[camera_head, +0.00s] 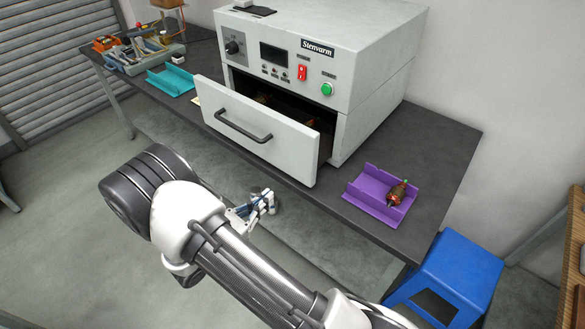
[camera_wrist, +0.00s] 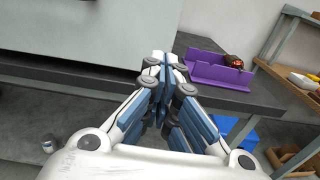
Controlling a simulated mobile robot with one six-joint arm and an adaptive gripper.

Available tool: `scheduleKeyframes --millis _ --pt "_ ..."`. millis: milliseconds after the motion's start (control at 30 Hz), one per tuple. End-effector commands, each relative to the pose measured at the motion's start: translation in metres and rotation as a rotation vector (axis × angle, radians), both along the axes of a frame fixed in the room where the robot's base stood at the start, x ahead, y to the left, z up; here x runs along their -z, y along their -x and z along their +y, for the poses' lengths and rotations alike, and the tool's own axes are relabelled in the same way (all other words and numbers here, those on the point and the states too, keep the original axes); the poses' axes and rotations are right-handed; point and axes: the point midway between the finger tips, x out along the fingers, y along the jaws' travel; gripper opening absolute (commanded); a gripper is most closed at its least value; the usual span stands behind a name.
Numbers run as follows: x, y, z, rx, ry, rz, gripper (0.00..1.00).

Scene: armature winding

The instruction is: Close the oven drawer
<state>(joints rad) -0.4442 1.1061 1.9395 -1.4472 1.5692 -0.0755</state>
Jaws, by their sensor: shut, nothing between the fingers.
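The oven (camera_head: 345,60) is a light grey box marked Stenvarm, standing on a dark table. Its drawer (camera_head: 258,138) is pulled out toward the front, with a black bar handle (camera_head: 243,133) on its face. Some copper-coloured parts show dimly inside the drawer. My gripper (camera_head: 268,200) is shut and empty, in front of the table edge, below and apart from the drawer front. In the wrist view the fingers of my gripper (camera_wrist: 166,65) are together, and a pale grey panel (camera_wrist: 90,30), likely the drawer front, fills the upper left.
A purple tray (camera_head: 372,208) holding an armature (camera_head: 398,193) sits on the table (camera_head: 440,150) right of the oven. A blue stool (camera_head: 455,275) stands below at the right. A teal tray (camera_head: 170,80) and tools lie at the left.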

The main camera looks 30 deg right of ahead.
Motion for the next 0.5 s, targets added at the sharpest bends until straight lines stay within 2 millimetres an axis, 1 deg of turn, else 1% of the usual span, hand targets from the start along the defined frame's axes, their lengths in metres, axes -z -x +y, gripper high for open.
scheduleKeyframes --millis 100,167,233,367,500 --pt "0.007 -0.004 0.0 -0.027 0.021 0.014 0.0" --pt "0.007 -0.006 -0.005 -0.028 0.023 0.015 0.0" --pt "0.008 -0.009 -0.014 -0.027 0.021 0.015 0.0" --pt "0.008 -0.017 -0.038 -0.023 0.02 0.013 0.0" --pt "0.009 -0.027 -0.068 -0.022 0.018 0.013 0.0"
